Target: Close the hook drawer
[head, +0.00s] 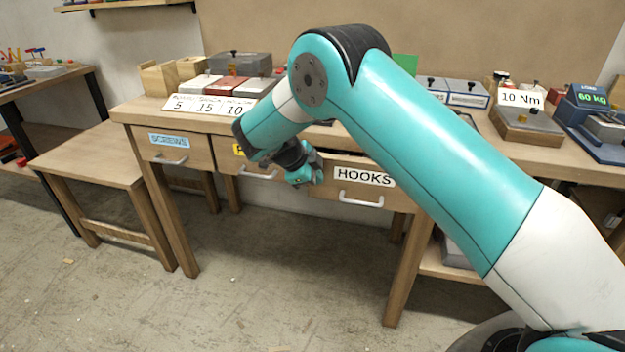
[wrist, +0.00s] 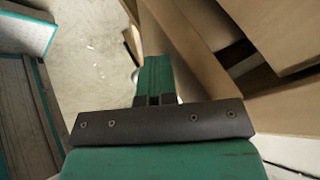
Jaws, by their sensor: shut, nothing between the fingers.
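The hook drawer (head: 325,188) is in the workbench, right of the middle drawer, with a white HOOKS label (head: 363,177) and a pale bar handle (head: 361,200). A dark gap shows above its front, and it stands out a little. My gripper (head: 308,178) is beside the drawer's left end, in front of the bench; I cannot tell whether it touches. In the wrist view my gripper's fingers (wrist: 155,78) are together and empty. Wooden panels (wrist: 190,50) with dark gaps lie right of them; which drawer each belongs to is unclear.
The SCREWS drawer (head: 172,148) is at the left, and a middle drawer (head: 230,163) is partly hidden by my arm. A low wooden table (head: 92,155) stands left of the bench. Boxes and weights crowd the bench top (head: 140,110). The floor in front (head: 270,290) is clear.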

